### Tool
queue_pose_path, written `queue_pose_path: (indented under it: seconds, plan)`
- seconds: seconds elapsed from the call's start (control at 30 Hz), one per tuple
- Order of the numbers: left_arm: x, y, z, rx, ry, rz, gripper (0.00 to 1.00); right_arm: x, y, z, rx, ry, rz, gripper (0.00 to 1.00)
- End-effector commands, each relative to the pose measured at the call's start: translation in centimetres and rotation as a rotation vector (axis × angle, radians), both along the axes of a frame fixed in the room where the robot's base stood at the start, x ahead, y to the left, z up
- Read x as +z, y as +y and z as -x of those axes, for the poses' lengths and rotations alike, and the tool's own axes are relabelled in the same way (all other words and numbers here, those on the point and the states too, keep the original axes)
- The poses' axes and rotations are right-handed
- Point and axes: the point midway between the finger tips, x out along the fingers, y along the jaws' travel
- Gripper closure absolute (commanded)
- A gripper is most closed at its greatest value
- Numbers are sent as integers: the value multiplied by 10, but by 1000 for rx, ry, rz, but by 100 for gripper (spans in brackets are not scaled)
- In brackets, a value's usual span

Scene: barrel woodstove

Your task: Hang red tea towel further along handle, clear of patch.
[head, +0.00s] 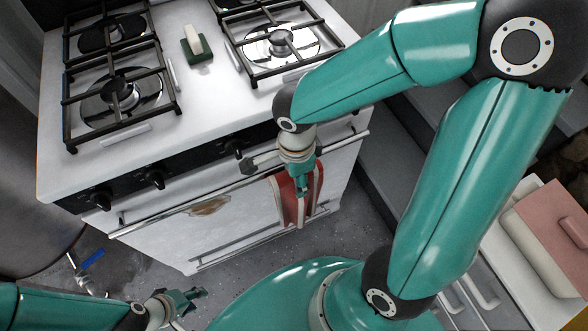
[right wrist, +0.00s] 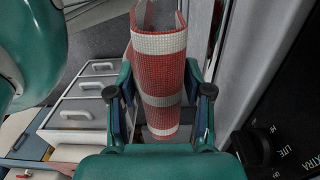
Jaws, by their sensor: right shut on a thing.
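The red tea towel (head: 287,203), with pale stripes, hangs down the right part of the oven front, by the handle (head: 170,212). My right gripper (head: 303,187) is shut on it; in the right wrist view the towel (right wrist: 160,75) is curved between the two fingers (right wrist: 160,103). The gripper hides the towel's top, so I cannot tell whether it rests over the handle. The brown patch (head: 208,206) is on the oven door below the handle, left of the towel and apart from it. My left gripper (head: 187,298) looks open and empty, low in front of the stove.
The white stove top (head: 190,100) carries black burner grates and a green-and-white block (head: 196,44). Black knobs (head: 153,178) line the front above the handle. Drawers (right wrist: 85,100) and a pink-lidded box (head: 550,235) stand at the right.

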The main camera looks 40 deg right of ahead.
Motion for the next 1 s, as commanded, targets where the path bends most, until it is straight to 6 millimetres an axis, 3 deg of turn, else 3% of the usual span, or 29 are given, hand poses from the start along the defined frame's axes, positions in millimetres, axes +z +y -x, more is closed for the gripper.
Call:
queue_pose_path:
  seconds: [0.47, 1.0]
  plan:
    - [3, 0, 0, 1, 0, 0, 60, 1, 6, -9, 22, 1, -1, 100]
    - [27, 0, 0, 0, 0, 0, 60, 3, -3, -47, 24, 2, 0, 100]
